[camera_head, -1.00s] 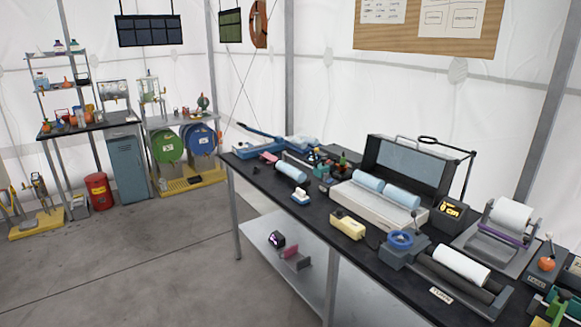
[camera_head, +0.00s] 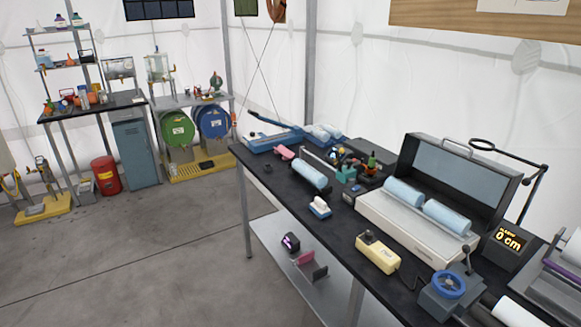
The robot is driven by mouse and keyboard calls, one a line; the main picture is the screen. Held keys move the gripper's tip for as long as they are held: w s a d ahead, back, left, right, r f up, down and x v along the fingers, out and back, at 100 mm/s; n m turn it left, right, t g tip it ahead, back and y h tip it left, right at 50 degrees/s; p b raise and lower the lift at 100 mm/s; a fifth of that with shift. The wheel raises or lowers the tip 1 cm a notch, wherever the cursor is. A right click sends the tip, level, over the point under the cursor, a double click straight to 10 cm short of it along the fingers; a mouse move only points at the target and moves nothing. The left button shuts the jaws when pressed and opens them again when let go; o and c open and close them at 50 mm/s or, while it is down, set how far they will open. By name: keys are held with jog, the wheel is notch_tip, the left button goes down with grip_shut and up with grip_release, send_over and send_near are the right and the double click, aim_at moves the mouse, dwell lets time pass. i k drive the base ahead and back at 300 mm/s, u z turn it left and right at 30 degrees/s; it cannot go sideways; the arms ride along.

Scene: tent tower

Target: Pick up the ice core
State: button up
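Several pale blue cylinders that look like ice cores show on the black bench. One ice core (camera_head: 310,174) lies on its own on the bench's left part, with a dark strip along its side. Two more, a nearer one (camera_head: 446,217) and a farther one (camera_head: 403,192), lie end to end on a white tray (camera_head: 400,235) in front of an open grey case. Which one the task means cannot be told. My gripper is not in view, and nothing is seen holding any core.
The bench (camera_head: 335,222) also holds a yellow device (camera_head: 377,253), a small white-and-blue brush-like item (camera_head: 319,207), a blue-wheeled clamp (camera_head: 449,285) and a "0 cm" display (camera_head: 507,243). A grey case lid (camera_head: 450,175) stands behind the tray. Open concrete floor (camera_head: 170,265) lies left of the bench.

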aim_at(320, 180)
jog(key=u, duration=0.45)
jog(key=i, duration=0.55)
jog(key=u, duration=0.75)
jog(key=i, duration=0.55)
jog(key=u, duration=0.35)
